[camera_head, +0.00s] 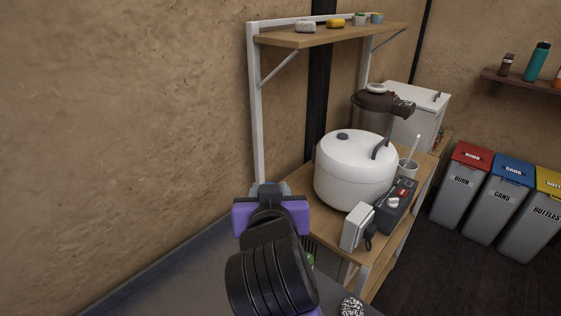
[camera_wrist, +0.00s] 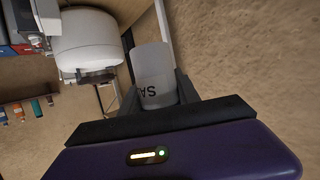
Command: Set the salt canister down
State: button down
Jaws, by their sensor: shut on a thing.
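The salt canister (camera_wrist: 151,64) is a pale cylinder with dark letters "SA", upside down in the wrist view. My gripper (camera_wrist: 157,90) is shut on it, with one dark finger on each side. In the head view my gripper (camera_head: 270,190) is held up in front of the clay wall, left of the wooden stand. My purple wrist hides most or all of the canister there. I cannot tell the gap between the canister and any surface below it.
A big white cooker (camera_head: 355,170) stands on the wooden stand (camera_head: 318,232), with a white box (camera_head: 356,226) and a grey control box (camera_head: 397,205) in front. A shelf (camera_head: 335,36) with small items hangs above. A dark surface (camera_head: 185,275) at lower left looks clear. Bins (camera_head: 462,186) stand right.

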jog(key=shift+m+h, duration=0.7)
jog(key=shift+h, duration=0.2)
jog(key=s+d+f, duration=0.3)
jog(key=d+f, duration=0.5)
jog(key=f, duration=0.1)
jog(key=s+d+f, duration=0.3)
jog(key=d+f, duration=0.5)
jog(key=f, duration=0.2)
jog(key=s+d+f, duration=0.3)
jog(key=d+f, duration=0.6)
jog(key=f, duration=0.1)
jog(key=shift+s, duration=0.25)
jog(key=shift+s+f, duration=0.15)
jog(key=shift+f, duration=0.1)
jog(key=shift+s, duration=0.1)
